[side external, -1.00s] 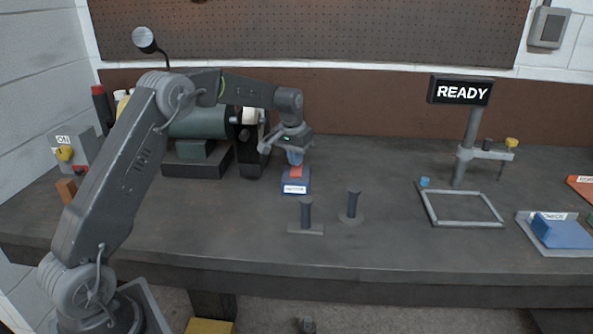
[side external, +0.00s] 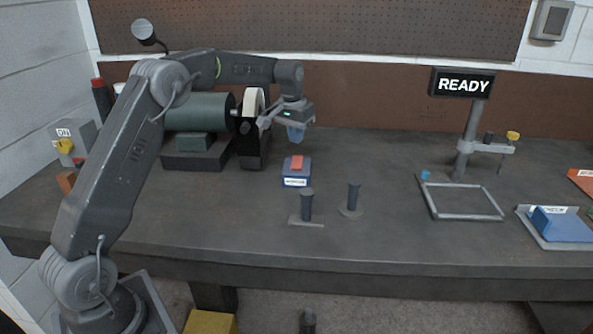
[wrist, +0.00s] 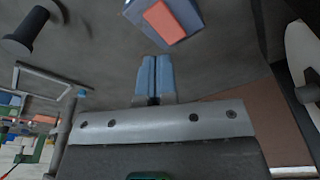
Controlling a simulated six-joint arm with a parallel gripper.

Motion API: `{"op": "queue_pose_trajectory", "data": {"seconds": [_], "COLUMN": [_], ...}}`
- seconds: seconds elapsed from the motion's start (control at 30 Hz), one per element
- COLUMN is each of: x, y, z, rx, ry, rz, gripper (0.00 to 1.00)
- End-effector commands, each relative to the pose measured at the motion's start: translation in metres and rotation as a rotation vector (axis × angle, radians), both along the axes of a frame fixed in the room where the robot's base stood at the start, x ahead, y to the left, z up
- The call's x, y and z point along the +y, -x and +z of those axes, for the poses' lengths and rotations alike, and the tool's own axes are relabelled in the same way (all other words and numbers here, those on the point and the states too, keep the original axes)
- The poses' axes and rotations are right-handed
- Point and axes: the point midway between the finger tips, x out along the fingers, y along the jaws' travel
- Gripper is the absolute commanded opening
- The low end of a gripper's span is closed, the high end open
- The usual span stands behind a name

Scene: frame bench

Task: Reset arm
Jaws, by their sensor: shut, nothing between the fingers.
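My gripper (side external: 295,136) hangs above the bench, with its blue fingers closed together and nothing between them. The closed fingers also show in the wrist view (wrist: 155,78). Below it in the side view is a small blue box with a red top (side external: 296,172) and a white label on its front. The fingers are apart from it. The same red-topped box is at the top of the wrist view (wrist: 165,20). The sign (side external: 463,85) reads READY.
Two dark posts (side external: 306,206) (side external: 353,198) stand in front of the red-topped box. A grinder (side external: 200,112) with a pale wheel is left of my gripper. A grey frame (side external: 462,218) and a tray with a blue block (side external: 562,228) lie at right. The bench's middle is otherwise clear.

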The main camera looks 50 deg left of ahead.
Motion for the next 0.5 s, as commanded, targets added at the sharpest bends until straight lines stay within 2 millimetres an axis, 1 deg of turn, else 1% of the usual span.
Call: {"op": "queue_pose_trajectory", "data": {"seconds": [0.07, 0.13, 0.17, 0.23, 0.3, 0.37, 0.4, 0.47, 0.5], "x": [-0.006, -0.017, -0.023, -0.041, -0.06, -0.076, -0.086, -0.101, -0.11], "y": [0.004, 0.013, 0.018, 0.035, 0.057, 0.077, 0.092, 0.114, 0.129], "z": [0.009, 0.023, 0.03, 0.049, 0.068, 0.081, 0.089, 0.098, 0.104], "rx": [-0.009, -0.023, -0.03, -0.052, -0.077, -0.095, -0.11, -0.13, -0.145], "ry": [-0.004, -0.008, -0.011, -0.017, -0.023, -0.028, -0.031, -0.035, -0.037], "rz": [-0.007, -0.017, -0.023, -0.04, -0.059, -0.076, -0.086, -0.101, -0.111], "gripper": [0.0, 0.0, 0.0, 0.0, 0.0, 0.0, 0.0, 0.0, 0.0]}}
